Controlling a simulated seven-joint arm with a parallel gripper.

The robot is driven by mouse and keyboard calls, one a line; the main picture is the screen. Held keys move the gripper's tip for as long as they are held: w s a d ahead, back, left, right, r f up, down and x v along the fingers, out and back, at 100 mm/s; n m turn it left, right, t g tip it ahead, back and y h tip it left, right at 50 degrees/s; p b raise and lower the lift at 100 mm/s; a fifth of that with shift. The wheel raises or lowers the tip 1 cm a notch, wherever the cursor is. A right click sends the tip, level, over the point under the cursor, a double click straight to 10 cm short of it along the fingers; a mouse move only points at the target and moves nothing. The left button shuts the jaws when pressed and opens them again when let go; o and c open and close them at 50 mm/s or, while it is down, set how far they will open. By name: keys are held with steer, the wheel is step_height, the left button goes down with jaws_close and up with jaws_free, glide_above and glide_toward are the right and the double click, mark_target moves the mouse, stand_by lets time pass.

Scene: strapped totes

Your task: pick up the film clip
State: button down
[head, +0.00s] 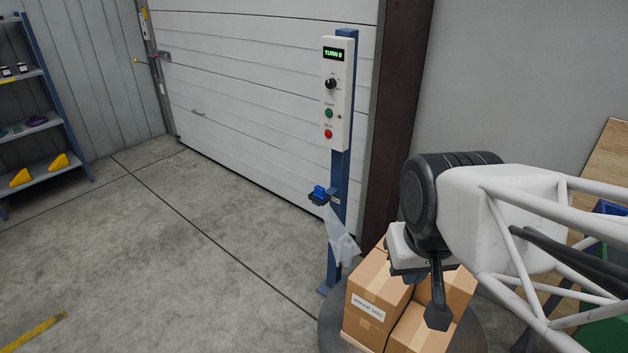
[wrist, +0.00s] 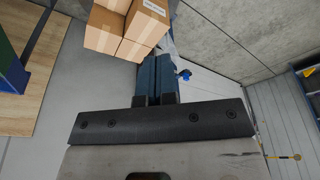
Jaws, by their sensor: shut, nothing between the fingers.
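The film clip (head: 319,194) is a small blue piece on a bracket on the blue post (head: 341,180). Clear film (head: 341,240) hangs below it. In the wrist view the clip (wrist: 184,74) shows small, just right of the fingers, with the pale film (wrist: 167,47) above it to the left. My gripper (wrist: 157,62) is shut and empty, its two dark blue fingers side by side. In the head view it is to the right of the clip and apart from it, above the boxes, and mostly hidden by my wrist.
Cardboard boxes (head: 376,288) are stacked on a round grey turntable (head: 330,325) below my arm. A control box (head: 337,95) with a lit display tops the post. A white shutter door (head: 250,100) stands behind. A shelf (head: 40,122) is at far left. The floor left of the post is open.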

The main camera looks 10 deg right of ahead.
steer(key=c, duration=1.8)
jaws_free()
steer(key=o, duration=1.4)
steer(key=shift+c, duration=0.2)
steer(key=shift+w, duration=0.1)
